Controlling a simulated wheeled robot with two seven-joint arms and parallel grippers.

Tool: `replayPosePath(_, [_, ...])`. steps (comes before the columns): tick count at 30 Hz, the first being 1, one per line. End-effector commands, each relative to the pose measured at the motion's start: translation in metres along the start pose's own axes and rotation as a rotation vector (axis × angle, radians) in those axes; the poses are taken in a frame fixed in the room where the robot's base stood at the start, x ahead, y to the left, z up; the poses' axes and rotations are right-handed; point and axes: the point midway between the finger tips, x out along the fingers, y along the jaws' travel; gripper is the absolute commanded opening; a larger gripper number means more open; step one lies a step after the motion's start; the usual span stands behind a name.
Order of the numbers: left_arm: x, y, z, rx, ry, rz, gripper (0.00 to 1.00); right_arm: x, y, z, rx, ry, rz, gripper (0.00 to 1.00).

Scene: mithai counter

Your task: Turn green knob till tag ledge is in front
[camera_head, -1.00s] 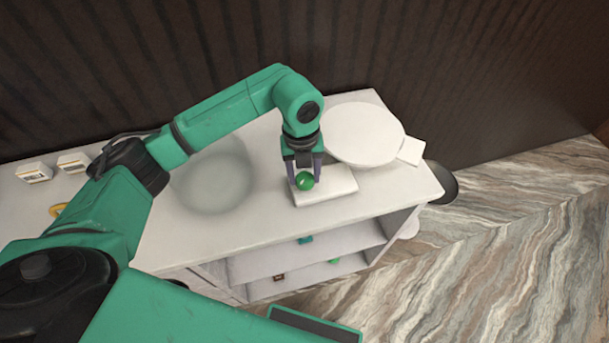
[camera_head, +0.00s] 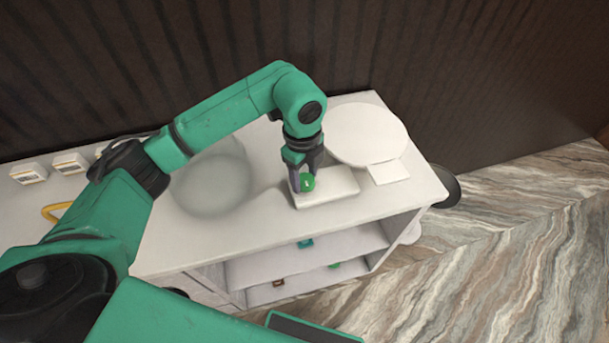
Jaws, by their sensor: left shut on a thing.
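The green knob (camera_head: 308,183) stands on a white base block (camera_head: 335,187) on the counter. My left gripper (camera_head: 303,183) is shut on the knob from above, and a small light mark shows on the knob. A round white plate (camera_head: 365,132) lies behind and to the right of the base. Its flat white tag ledge (camera_head: 388,172) sticks out at the plate's front right, towards me. My right gripper is not in view.
A translucent dome (camera_head: 212,185) stands on the white counter (camera_head: 255,230) left of the knob. Small white boxes (camera_head: 70,162) and a yellow handle (camera_head: 50,211) are at the far left. Small items lie on the shelf below. A dark round object (camera_head: 446,187) is beyond the right end.

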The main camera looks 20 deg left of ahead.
Motion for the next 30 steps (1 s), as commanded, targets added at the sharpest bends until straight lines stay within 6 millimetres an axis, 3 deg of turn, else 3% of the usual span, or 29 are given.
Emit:
replayPosePath(17, [-0.0024,-0.0018,0.0009,-0.038,-0.003,-0.008,0.0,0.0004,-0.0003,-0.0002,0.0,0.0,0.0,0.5])
replayPosePath(18, [-0.0024,-0.0018,0.0009,-0.038,-0.003,-0.008,0.67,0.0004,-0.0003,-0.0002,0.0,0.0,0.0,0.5])
replayPosePath(20, [-0.0021,-0.0016,0.0008,-0.037,-0.003,-0.007,0.86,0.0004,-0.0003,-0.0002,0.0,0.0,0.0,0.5])
replayPosePath(30, [-0.0026,-0.0009,0.0003,-0.035,-0.002,-0.003,0.86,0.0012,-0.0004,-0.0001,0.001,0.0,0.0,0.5])
